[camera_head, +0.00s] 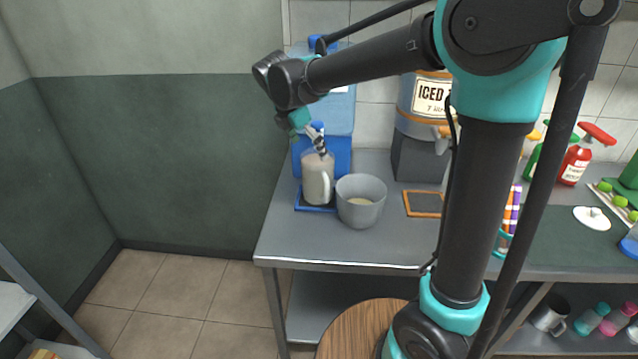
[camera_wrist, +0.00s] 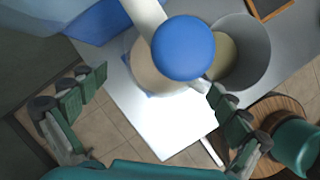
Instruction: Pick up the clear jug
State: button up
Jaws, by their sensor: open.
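The clear jug (camera_head: 317,182) stands upright on a small blue tray (camera_head: 303,207) at the left end of the steel counter, in front of a blue dispenser. My gripper (camera_head: 311,137) is above the jug's top in the head view. In the wrist view its fingers (camera_wrist: 157,88) are spread wide and nothing is held between them.
A grey bucket (camera_head: 372,215) with pale content stands close to the jug's right. The blue dispenser (camera_head: 340,105) rises behind the jug. An iced-drink urn (camera_head: 420,105) and an orange-framed board (camera_head: 424,204) are farther right. The counter's front left is clear.

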aim_at(316, 160)
jog(key=shift+d+x, duration=0.15)
jog(key=shift+x, duration=1.2)
jog(key=shift+d+x, duration=0.1)
jog(key=shift+x, duration=1.3)
jog(key=shift+s, duration=0.1)
jog(key=shift+r, duration=0.1)
jog(key=c, duration=1.7)
